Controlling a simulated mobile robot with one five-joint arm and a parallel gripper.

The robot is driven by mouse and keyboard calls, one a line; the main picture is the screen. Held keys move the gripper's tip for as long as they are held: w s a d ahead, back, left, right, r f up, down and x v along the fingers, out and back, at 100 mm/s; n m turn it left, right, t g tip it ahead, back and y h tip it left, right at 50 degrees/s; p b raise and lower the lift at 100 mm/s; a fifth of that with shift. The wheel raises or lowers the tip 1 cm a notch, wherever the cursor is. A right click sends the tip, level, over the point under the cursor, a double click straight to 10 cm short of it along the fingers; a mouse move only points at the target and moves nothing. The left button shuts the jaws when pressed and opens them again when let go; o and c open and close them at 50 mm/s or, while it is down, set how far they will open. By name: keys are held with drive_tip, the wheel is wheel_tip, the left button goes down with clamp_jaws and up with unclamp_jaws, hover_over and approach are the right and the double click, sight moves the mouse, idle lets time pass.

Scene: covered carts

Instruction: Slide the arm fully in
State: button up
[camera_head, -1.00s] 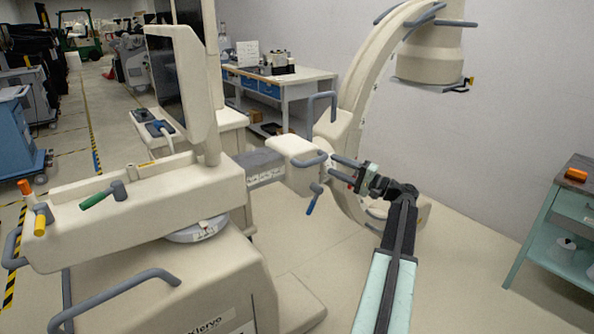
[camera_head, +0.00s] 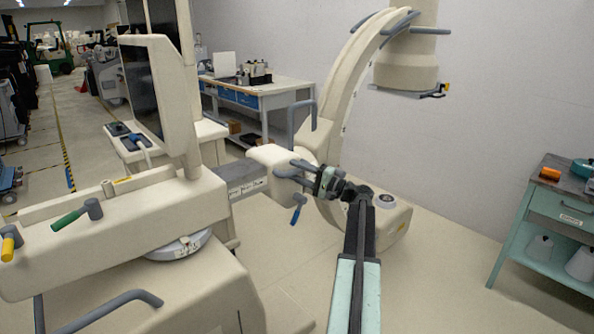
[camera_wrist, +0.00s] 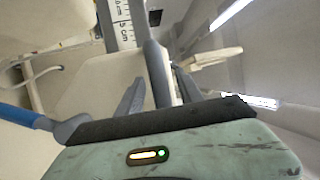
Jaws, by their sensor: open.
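The cream C-shaped arm (camera_head: 352,75) of the machine hangs from a cream block (camera_head: 272,157). A grey slide section (camera_head: 240,178) shows between the block and the machine body (camera_head: 150,225), so the arm is partly out. A scale with cm marks shows on the slide in the wrist view (camera_wrist: 122,25). A grey handle (camera_head: 287,174) sticks out of the block. My gripper (camera_head: 308,170) is at this handle, open. In the wrist view, a grey bar (camera_wrist: 157,72) stands between the open fingers (camera_wrist: 158,95); contact cannot be told.
A blue-tipped lever (camera_head: 297,214) hangs below the block, and shows at left in the wrist view (camera_wrist: 18,116). Another grey handle (camera_head: 301,115) stands above the block. A teal cart (camera_head: 545,205) stands at right, a workbench (camera_head: 270,92) behind. Floor between is clear.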

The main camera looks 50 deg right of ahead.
clamp_jaws()
idle(1.4)
